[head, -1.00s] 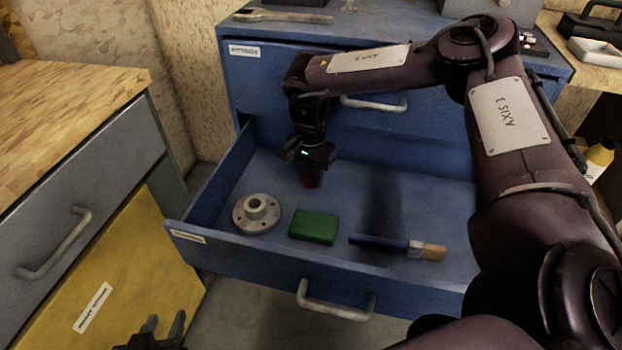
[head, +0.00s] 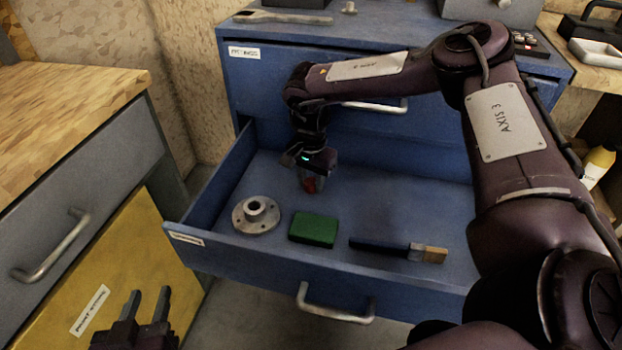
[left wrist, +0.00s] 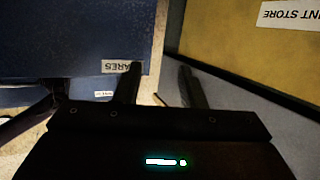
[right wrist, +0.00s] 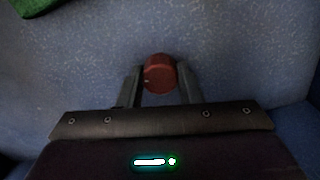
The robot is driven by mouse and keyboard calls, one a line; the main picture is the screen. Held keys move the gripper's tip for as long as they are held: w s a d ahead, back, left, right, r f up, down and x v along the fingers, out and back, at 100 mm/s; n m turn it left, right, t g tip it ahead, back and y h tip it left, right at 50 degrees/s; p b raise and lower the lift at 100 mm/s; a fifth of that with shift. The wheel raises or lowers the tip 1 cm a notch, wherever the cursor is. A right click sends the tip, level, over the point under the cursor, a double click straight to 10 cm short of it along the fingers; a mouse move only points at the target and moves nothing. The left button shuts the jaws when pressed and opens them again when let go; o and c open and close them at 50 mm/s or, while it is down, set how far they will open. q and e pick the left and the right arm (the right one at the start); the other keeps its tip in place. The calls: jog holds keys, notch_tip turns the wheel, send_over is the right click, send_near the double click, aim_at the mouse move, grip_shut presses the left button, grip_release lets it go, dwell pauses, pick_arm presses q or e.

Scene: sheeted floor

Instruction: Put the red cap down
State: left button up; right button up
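The red cap (right wrist: 159,73) sits between the two fingers of my right gripper (right wrist: 160,80), which fill the space on both sides of it. In the head view my right gripper (head: 311,180) points down inside the open blue drawer (head: 235,258), toward its back left, and the cap (head: 310,185) shows partly behind a finger. The cap is low over the drawer floor; whether it touches the floor I cannot tell. My left gripper (head: 147,305) is open and empty in front of the drawer, and its spread fingers show in the left wrist view (left wrist: 160,85).
In the drawer lie a grey flanged part (head: 256,214), a green block (head: 314,229) and a brush (head: 400,249). Drawer floor is free right of my right gripper. A wrench (head: 280,17) lies on the cabinet top. A wooden-topped bench (head: 65,105) stands at the left.

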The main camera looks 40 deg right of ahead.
aim_at(311, 181)
jog(key=o, duration=0.4)
jog(key=shift+r, duration=0.15)
notch_tip(311, 181, up, 4)
jog(key=shift+f+p, duration=0.2)
jog(key=shift+p, duration=0.45)
pick_arm(q)
jog(key=s+a+f+g+y+p, duration=0.1)
jog(key=s+a+f+g+y, duration=0.2)
jog(key=s+f+g, duration=0.5)
notch_tip(311, 181, down, 5)
jog(key=s, duration=0.2)
jog(key=shift+s+f, duration=0.15)
jog(key=shift+s, duration=0.15)
pick_arm(e)
notch_tip(311, 181, up, 4)
jog(key=shift+f, duration=0.1)
